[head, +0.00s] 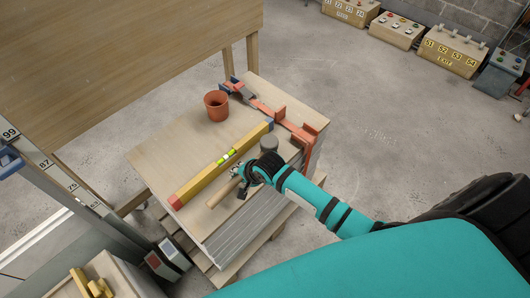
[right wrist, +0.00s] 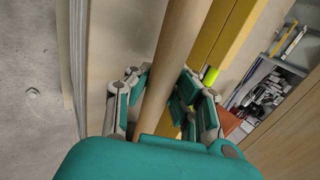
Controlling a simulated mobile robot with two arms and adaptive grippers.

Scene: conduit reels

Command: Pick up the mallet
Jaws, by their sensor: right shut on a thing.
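I cannot tell whether the mallet is clear of the table top. My left gripper is not in view.
A yellow spirit level (head: 200,180) lies just behind the mallet; it shows beside the handle in the right wrist view (right wrist: 225,40). A terracotta pot (head: 216,106) and a long orange clamp (head: 268,110) occupy the far side. Open floor (head: 370,120) lies to the right.

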